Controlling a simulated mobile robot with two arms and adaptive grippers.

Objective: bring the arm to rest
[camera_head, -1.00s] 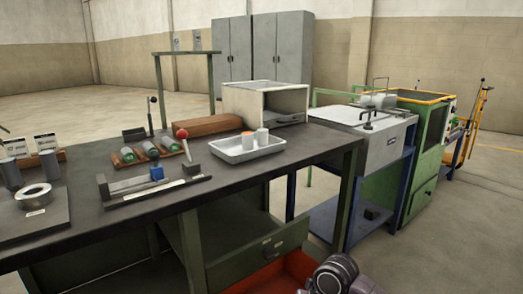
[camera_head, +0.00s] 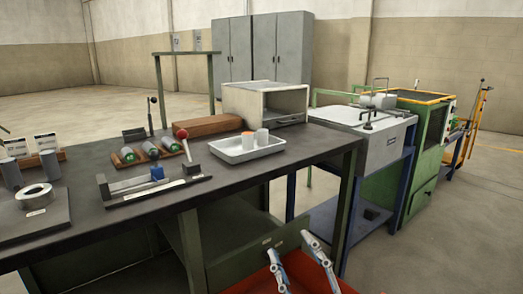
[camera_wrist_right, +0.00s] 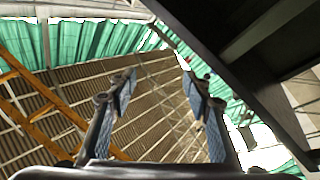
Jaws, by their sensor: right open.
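My right gripper (camera_head: 292,262) shows at the bottom of the head view, low in front of the bench, with its two fingers pointing up over the open red drawer. The fingers are spread apart with nothing between them. In the right wrist view the gripper (camera_wrist_right: 158,88) is also open and empty, pointing up toward the roof. The dark underside of the bench (camera_wrist_right: 250,40) is at the upper right of that view, close beside the fingers. My left gripper is in neither view.
The bench (camera_head: 110,222) carries a white tray (camera_head: 222,152) with two cylinders, a row of green-marked cylinders, a clamp fixture and a ring on a plate. A red drawer (camera_head: 240,284) stands open below. Open floor (camera_head: 460,240) lies at right.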

